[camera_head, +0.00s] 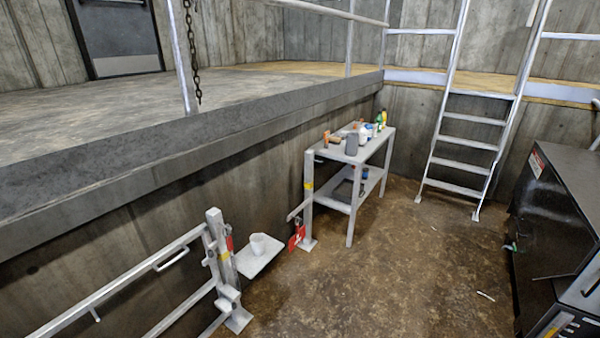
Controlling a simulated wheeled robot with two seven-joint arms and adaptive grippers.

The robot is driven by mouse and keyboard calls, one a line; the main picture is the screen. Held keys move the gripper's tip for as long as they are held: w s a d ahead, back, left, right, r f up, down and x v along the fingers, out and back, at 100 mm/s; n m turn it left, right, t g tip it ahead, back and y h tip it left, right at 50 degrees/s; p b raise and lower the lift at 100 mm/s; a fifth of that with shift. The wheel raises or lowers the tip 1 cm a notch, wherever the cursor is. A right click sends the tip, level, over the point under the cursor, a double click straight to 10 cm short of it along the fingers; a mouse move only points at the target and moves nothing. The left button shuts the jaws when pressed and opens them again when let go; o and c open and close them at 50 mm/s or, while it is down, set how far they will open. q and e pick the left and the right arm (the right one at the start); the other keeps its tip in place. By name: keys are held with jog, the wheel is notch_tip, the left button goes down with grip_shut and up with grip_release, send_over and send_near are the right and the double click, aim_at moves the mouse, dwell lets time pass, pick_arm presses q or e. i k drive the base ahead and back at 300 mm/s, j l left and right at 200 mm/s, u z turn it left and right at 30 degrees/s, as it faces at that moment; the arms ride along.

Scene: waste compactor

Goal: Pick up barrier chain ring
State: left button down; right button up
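A dark chain (193,50) hangs beside a grey railing post (182,60) on the raised platform at the upper left. Its lower end (199,98) hangs free just above the platform edge. The chain's top is cut off by the picture's upper edge. A separate ring is too small to make out. Neither of my grippers shows in the head view.
A grey metal table (340,152) with bottles stands against the concrete wall. A barrier gate (120,282) and a small shelf with a white cup (257,244) are at lower left. A ladder (468,143) and black machine (555,225) stand right. The middle floor is mostly clear.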

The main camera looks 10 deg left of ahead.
aim_at(230, 245)
jog(key=i+l+u, duration=0.85)
jog(key=i+l, duration=0.2)
jog(key=i+l+u, duration=0.3)
jog(key=l, duration=0.35)
jog(key=k+j, duration=0.05)
